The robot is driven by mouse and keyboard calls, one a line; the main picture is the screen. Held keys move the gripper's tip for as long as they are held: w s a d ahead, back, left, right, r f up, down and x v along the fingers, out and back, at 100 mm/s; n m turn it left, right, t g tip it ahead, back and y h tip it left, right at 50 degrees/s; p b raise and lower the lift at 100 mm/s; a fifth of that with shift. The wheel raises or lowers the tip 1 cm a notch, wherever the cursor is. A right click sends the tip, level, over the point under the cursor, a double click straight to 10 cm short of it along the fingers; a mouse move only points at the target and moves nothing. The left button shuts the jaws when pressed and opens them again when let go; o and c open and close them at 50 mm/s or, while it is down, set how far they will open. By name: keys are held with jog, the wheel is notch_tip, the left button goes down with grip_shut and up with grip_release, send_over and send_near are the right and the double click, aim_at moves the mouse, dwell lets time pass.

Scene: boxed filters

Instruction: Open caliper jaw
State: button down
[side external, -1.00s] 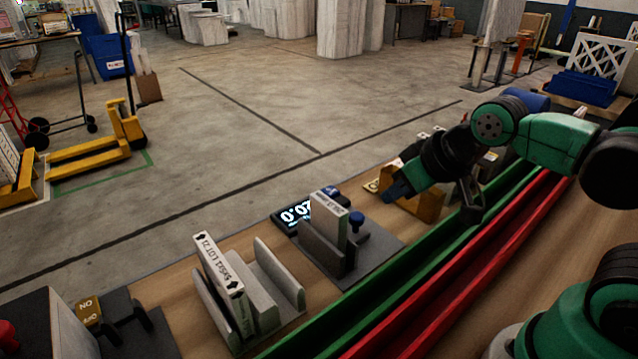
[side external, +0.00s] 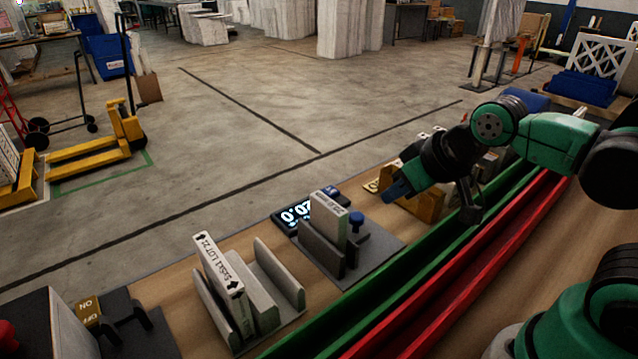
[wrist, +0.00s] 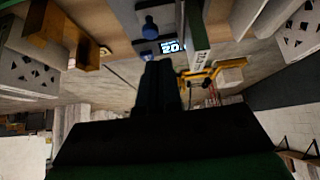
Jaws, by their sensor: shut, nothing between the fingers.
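The caliper (side external: 322,250) stands on a dark base plate at the middle of the bench in the side external view. A white printed box (side external: 328,217) stands upright at its dark grey jaw plates. A blue knob (side external: 356,221) is on its right side. Its lit display (side external: 293,213) is behind; the digits are partly hidden by the box. My gripper (side external: 396,191) is shut and empty, to the right of the caliper and apart from it, by an ochre holder. In the wrist view my shut fingers (wrist: 160,72) point toward the blue knobs (wrist: 150,27) and the display (wrist: 173,46).
A grey slotted holder (side external: 277,285) with another white labelled box (side external: 217,262) stands to the left. Green (side external: 400,291) and red rails (side external: 455,293) run along the front. The ochre holder (side external: 427,206) is close to my gripper.

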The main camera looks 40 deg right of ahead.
aim_at(357, 215)
jog(key=c, duration=1)
grip_release()
jog(key=shift+w, duration=0.1)
jog(key=o, duration=0.4)
jog(key=shift+w+r+m+g, duration=0.15)
jog(key=shift+w+m+g, duration=0.15)
jog(key=shift+m, duration=0.1)
jog(key=shift+o, duration=0.5)
jog(key=w+m+g, duration=0.2)
jog(key=w+m, duration=0.1)
jog(key=shift+w+d+f+g, duration=0.15)
jog(key=shift+d+f+g, duration=0.05)
jog(key=shift+d+g, duration=0.2)
jog(key=w+f+m+g, duration=0.2)
jog(key=m, duration=0.1)
jog(key=w+f+m+g, duration=0.1)
jog(key=shift+w+d+f+m, duration=0.15)
jog(key=shift+w+d+m, duration=0.15)
jog(key=shift+d, duration=0.05)
jog(key=shift+w+f+m+g, duration=0.3)
jog(key=shift+f+g, duration=0.1)
jog(key=shift+f, duration=2.85)
grip_shut()
